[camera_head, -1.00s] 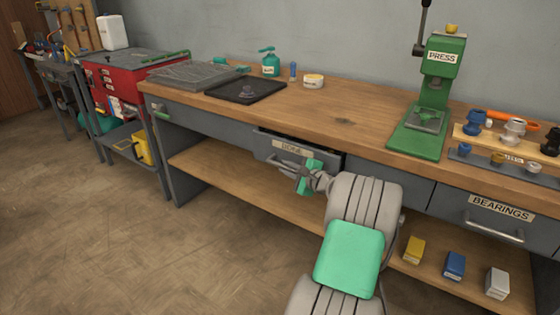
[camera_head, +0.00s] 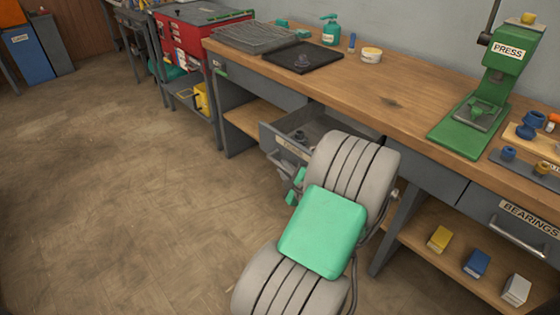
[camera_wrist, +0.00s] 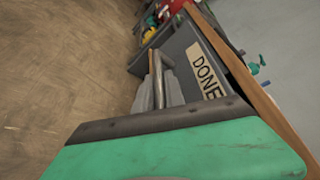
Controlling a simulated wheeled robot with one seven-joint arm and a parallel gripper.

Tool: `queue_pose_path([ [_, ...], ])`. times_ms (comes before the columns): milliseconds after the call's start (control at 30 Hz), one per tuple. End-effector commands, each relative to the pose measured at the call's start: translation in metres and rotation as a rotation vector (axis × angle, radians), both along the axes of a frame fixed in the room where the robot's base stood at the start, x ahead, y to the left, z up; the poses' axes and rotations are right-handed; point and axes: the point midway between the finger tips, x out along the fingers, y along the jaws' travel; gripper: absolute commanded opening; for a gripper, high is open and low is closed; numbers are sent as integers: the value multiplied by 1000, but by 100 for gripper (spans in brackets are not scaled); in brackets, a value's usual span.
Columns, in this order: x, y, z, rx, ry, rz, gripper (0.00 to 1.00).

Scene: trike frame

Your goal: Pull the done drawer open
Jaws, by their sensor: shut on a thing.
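The done drawer (camera_head: 286,143) is pulled out from under the bench top, and its inside shows with a small dark part in it. Its label reads DONE in the wrist view (camera_wrist: 206,72). My gripper (camera_head: 294,184) is at the drawer's front, partly hidden behind my arm in the head view. In the wrist view its grey fingers (camera_wrist: 158,92) are shut on the bar handle (camera_wrist: 160,70) of the drawer. The far end of the drawer is hidden by my arm.
The wooden bench top (camera_head: 400,105) holds a black tray (camera_head: 304,57), a green press (camera_head: 485,95) and a green bottle (camera_head: 331,30). The bearings drawer (camera_head: 515,228) is at the right. Open floor (camera_head: 130,190) lies to the left.

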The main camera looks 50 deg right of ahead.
Motion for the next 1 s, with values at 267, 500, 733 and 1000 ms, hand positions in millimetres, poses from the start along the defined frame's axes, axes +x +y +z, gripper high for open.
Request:
queue_pose_path([
  [267,-3,1,1,-3,-1,-9,0],
  [500,-2,1,1,-2,-1,-8,18],
  [733,-2,2,0,-2,-1,-7,36],
  [1000,-5,2,1,-1,0,-9,36],
])
